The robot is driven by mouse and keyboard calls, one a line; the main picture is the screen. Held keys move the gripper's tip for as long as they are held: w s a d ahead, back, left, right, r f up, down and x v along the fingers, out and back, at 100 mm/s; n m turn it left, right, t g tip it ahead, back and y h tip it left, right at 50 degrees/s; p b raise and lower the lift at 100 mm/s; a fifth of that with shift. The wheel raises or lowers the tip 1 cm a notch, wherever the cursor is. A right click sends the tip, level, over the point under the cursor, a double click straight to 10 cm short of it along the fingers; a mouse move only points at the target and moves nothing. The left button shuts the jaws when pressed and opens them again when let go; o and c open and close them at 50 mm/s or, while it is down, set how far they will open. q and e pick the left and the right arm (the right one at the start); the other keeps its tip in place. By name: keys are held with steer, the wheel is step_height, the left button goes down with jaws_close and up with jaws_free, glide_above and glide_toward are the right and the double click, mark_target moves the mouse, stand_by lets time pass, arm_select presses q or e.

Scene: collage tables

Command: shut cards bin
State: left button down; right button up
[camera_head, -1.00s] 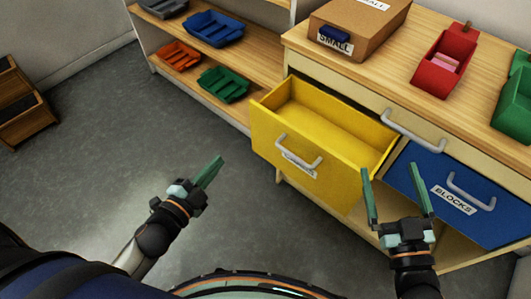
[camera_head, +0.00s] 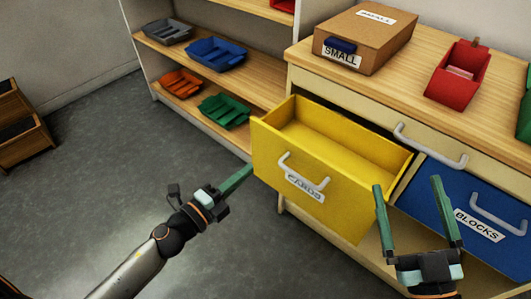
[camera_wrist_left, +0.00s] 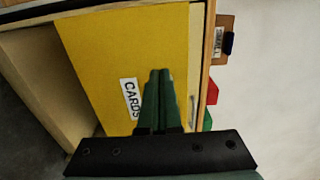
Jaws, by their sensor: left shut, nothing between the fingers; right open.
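The yellow cards bin (camera_head: 330,205) is a drawer pulled out from the cabinet, with a grey handle (camera_head: 302,175) and a CARDS label on its front. Its inside looks empty in the head view. My left gripper (camera_head: 246,172) is shut and empty, with its tips close to the left edge of the drawer front; I cannot tell whether they touch. In the left wrist view the yellow front (camera_wrist_left: 125,50) and label lie ahead of the shut fingers (camera_wrist_left: 158,85). My right gripper (camera_head: 412,205) is open and empty, in front of the cabinet near the blue drawer.
The blue BLOCKS drawer (camera_head: 425,200) is beside the yellow one, on the right. A cardboard box (camera_head: 375,40) and a red bin (camera_head: 440,90) stand on the cabinet top. Shelves with coloured trays (camera_head: 222,110) are at the back left. Open floor (camera_head: 100,170) lies at left.

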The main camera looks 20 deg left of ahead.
mark_target(274, 148)
arm_select(q)
steer(key=x, duration=0.6)
steer(key=shift+w, duration=0.15)
steer(key=shift+w+d+p, duration=0.3)
steer(key=shift+w+d, duration=0.05)
steer(key=shift+w, duration=0.25)
arm_select(e)
steer(key=shift+m+g+h, duration=0.6)
steer(key=shift+g, duration=0.2)
steer(key=shift+w+d+f, duration=0.1)
steer(key=shift+w+f, duration=0.15)
steer(key=shift+f, duration=0.85)
steer(key=shift+w+d+f, duration=0.1)
steer(key=shift+w+f, duration=0.1)
steer(key=shift+f, duration=0.9)
arm_select(q)
steer(key=shift+w, duration=0.1)
